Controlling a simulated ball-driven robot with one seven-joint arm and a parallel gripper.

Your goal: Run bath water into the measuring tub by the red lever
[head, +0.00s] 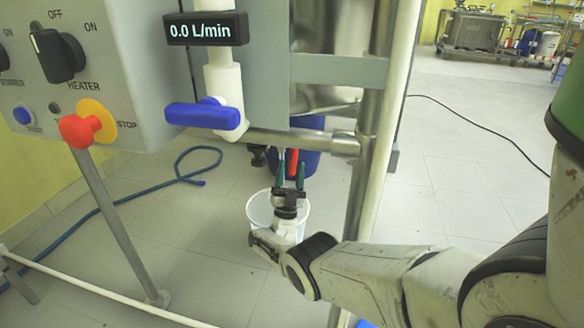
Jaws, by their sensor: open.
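The red lever (292,161) shows in the head view just below the metal frame, in front of a dark blue vessel (311,163). My gripper (290,172) is at the red lever, its green-tipped fingers apart on either side of the lever's lower part. Whether the fingers touch it, I cannot tell. A white tub (257,211), likely the measuring tub, stands below and behind my gripper, partly hidden by it. I cannot make out any water in the tub.
A blue-handled valve (203,115) hangs at upper left under a flow display (206,29) reading 0.0 L/min. A control box (70,60) with a red stop button is at left. Metal posts stand close right of my gripper. A blue hose (125,214) lies on the floor.

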